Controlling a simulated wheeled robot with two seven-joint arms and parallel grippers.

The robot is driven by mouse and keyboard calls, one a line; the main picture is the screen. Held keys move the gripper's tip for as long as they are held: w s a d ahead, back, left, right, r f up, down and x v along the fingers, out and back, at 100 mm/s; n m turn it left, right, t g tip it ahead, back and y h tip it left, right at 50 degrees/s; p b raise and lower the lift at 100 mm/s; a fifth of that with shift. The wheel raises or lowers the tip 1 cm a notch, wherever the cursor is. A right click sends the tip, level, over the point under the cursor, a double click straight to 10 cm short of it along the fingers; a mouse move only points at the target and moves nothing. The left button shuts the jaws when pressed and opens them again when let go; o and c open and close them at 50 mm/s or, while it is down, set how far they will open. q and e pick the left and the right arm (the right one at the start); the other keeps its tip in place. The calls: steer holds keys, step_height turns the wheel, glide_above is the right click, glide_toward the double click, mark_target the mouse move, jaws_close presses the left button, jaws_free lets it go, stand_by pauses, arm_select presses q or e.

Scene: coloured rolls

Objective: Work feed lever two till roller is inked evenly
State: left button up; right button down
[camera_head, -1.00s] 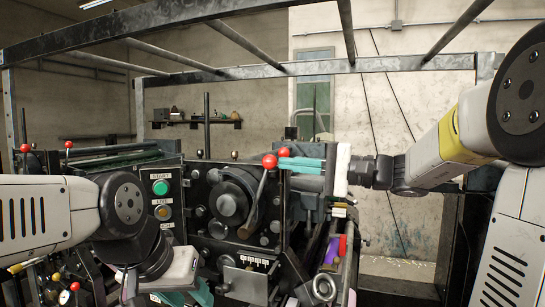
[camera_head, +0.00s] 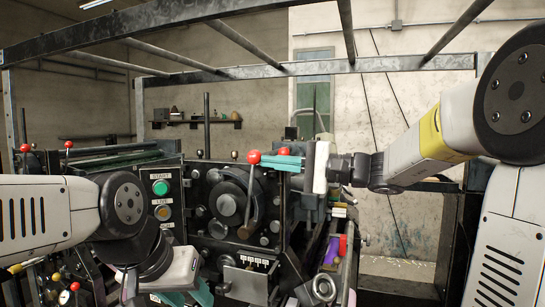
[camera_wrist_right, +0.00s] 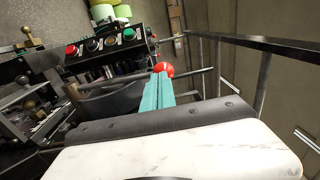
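My right gripper (camera_head: 274,161), with teal fingers and a white palm, is shut on a lever with a red ball knob (camera_head: 254,156) at the press's upper middle. In the right wrist view the teal fingers (camera_wrist_right: 158,92) lie close together, with the red knob (camera_wrist_right: 164,69) at their tips. A second red knob (camera_head: 283,151) stands just behind the fingers. No number shows on either lever. A dark round drum (camera_head: 228,203) sits below; I cannot tell whether it is the inked roller. My left gripper (camera_head: 188,297) is low at the bottom edge, its teal fingers partly cut off.
A control panel with a green START button (camera_head: 160,187) is left of the levers. A metal frame (camera_head: 230,72) spans overhead. Coloured rolls (camera_head: 337,249) lie at the lower right of the press.

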steer(key=x, duration=0.6)
steer(key=shift+w+a, duration=0.15)
steer(key=shift+a, duration=0.2)
stand_by(0.7)
steer(key=shift+d, duration=0.1)
steer(key=v, duration=1.1)
stand_by(0.5)
stand_by(0.3)
steer(key=d, duration=0.1)
steer(key=s+d+r, duration=0.1)
steer(key=d, duration=0.1)
steer(key=s+d, duration=0.1)
steer(key=shift+d+r, duration=0.35)
steer(key=shift+r, duration=0.05)
